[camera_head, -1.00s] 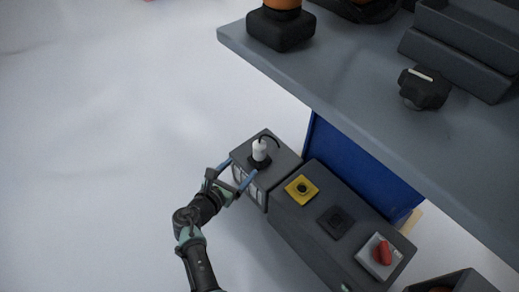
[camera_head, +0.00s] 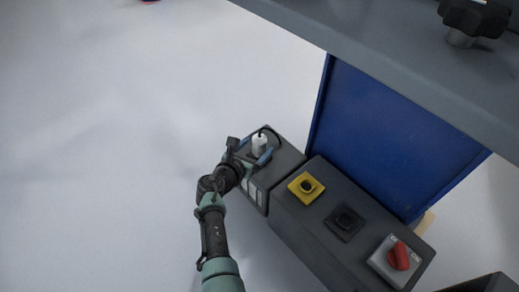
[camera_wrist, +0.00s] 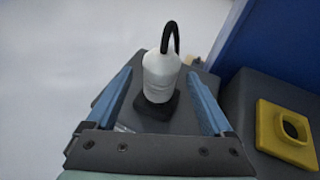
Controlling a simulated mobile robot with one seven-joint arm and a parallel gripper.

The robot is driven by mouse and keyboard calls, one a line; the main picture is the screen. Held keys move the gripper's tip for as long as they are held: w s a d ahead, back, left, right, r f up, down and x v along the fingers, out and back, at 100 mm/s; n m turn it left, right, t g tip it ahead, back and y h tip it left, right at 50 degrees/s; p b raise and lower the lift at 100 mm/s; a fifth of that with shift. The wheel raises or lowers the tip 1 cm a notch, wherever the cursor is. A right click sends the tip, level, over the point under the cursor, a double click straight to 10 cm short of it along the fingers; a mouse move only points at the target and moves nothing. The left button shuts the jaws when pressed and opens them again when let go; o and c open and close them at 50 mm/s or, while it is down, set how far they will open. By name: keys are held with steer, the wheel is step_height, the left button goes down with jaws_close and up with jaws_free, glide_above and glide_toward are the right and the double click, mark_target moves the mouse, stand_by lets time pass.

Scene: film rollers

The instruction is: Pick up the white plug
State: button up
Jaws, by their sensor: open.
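The white plug (camera_head: 259,144) stands upright at the far left end of the dark grey control box, with a black cable curving from its top. In the wrist view the white plug (camera_wrist: 160,76) stands in a dark socket base (camera_wrist: 156,105), between and slightly beyond my two blue fingers. My gripper (camera_head: 254,153) is open, with a finger on either side of the plug. In the wrist view my gripper (camera_wrist: 160,95) shows a clear gap between each finger and the plug. The plug's lower end is hidden in the base.
A yellow-framed button (camera_head: 306,187), a black square socket (camera_head: 344,222) and a red rotary switch (camera_head: 400,256) sit along the box to the right. A blue panel (camera_head: 390,135) stands behind, under a grey tabletop (camera_head: 380,55). The floor at left is clear.

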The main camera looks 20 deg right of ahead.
steer(key=shift+b+x, duration=0.7)
steer(key=shift+x, duration=0.35)
steer(key=shift+w+d+f, duration=0.1)
steer(key=shift+d, duration=0.1)
jaws_close()
